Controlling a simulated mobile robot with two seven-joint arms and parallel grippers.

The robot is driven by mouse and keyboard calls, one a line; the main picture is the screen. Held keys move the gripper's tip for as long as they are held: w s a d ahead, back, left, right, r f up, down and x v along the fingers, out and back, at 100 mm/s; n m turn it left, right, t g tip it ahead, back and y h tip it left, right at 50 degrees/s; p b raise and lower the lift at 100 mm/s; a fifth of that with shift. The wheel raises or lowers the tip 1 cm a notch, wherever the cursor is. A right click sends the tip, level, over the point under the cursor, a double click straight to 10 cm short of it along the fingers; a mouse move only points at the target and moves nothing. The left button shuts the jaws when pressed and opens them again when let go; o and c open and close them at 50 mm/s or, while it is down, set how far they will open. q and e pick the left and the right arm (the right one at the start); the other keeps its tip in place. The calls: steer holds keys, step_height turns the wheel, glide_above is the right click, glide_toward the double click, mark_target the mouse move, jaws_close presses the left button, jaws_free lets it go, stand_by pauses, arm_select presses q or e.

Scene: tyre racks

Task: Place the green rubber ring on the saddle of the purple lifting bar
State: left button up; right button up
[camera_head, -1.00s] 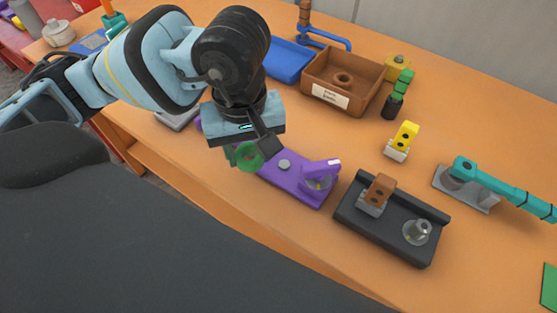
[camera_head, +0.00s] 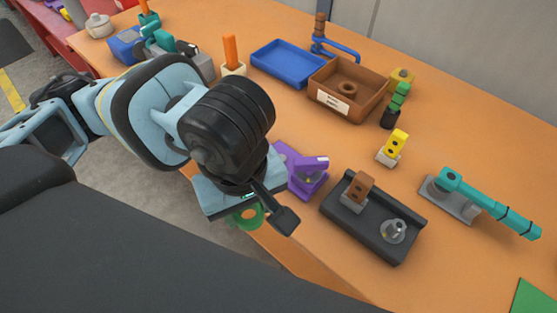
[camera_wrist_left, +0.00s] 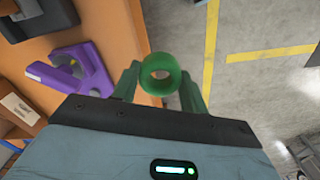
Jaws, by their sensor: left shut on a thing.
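The green rubber ring (camera_head: 247,216) is in my left gripper (camera_wrist_left: 160,78), between its two green fingers; it also shows in the left wrist view (camera_wrist_left: 160,74). In the head view the ring hangs below my wrist, in front of the table's front edge. The purple lifting bar (camera_head: 305,172) lies on the table near that edge, up and to the right of the ring; my wrist hides its left part. In the left wrist view the bar (camera_wrist_left: 78,74) is to the left, apart from the ring. The saddle is not clearly visible. My right gripper is not in view.
A yellow block (camera_head: 394,148), a teal lever (camera_head: 490,204) and a brown bin (camera_head: 346,104) stand farther off. Floor shows in front of the table (camera_head: 285,254).

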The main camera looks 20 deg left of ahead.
arm_select(q)
steer(key=p, duration=0.1)
glide_toward(281, 150)
steer(key=s+f, duration=0.1)
steer(key=s+d+f, duration=0.1)
steer(key=s, duration=0.1)
steer(key=shift+f, duration=0.35)
steer(key=shift+w+f, duration=0.15)
steer(key=shift+w, duration=0.1)
step_height(281, 150, down, 3)
steer(key=shift+f+p, duration=0.1)
steer(key=shift+p, duration=0.2)
